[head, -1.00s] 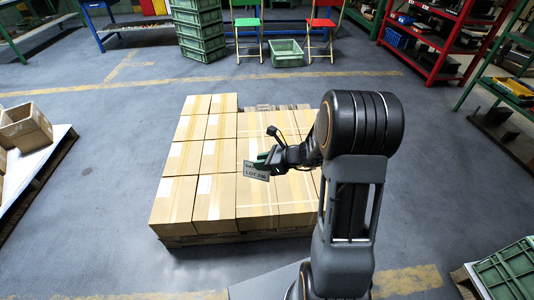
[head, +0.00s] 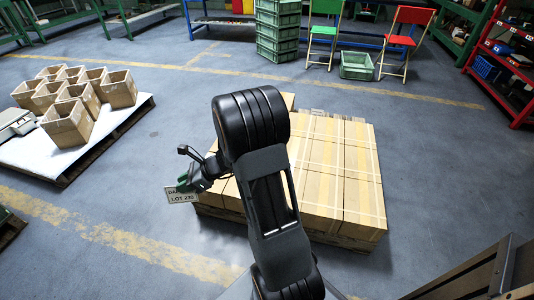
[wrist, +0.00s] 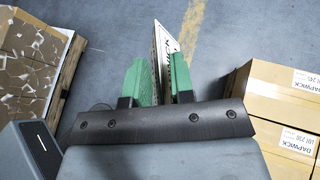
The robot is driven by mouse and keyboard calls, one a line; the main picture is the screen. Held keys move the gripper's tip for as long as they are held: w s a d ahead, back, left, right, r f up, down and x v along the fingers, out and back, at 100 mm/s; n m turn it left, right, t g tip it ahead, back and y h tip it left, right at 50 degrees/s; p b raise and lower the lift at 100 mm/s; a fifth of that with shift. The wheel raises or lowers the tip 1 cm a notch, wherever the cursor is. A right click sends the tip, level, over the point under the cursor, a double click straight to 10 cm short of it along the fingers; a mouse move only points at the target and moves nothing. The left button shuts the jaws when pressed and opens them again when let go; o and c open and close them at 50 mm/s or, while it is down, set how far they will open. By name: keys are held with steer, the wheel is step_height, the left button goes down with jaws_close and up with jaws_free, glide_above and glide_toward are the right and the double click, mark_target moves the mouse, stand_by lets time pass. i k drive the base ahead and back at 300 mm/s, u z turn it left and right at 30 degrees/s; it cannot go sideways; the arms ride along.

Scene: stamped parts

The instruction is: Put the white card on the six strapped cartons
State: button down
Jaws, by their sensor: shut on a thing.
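The white card (head: 182,196) is held in my gripper (head: 193,186). Its dark print reads "LOT 230" on the lower line; the upper line is only partly readable. In the wrist view the card (wrist: 161,48) stands almost edge-on between the green fingers of my gripper (wrist: 157,78), which are shut on it. The strapped cartons (head: 342,180) sit on the right part of a pallet load, with pale straps crossing their tops. My gripper and the card are left of this load in the head view, apart from the strapped cartons. My arm hides part of the load.
Labelled cartons (wrist: 275,100) show at the right of the wrist view, one reading "DAPWICK LOT 230". Open boxes (head: 68,122) stand on a white-topped pallet (head: 97,140) at left. Green crates (head: 278,30) and chairs stand behind. Floor between the pallets is clear.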

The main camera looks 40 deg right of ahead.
mark_target(313, 169)
steer(key=u, duration=1.2)
steer(key=i, duration=0.5)
steer(key=z, duration=3.05)
steer(key=i, duration=0.5)
steer(key=z, duration=0.1)
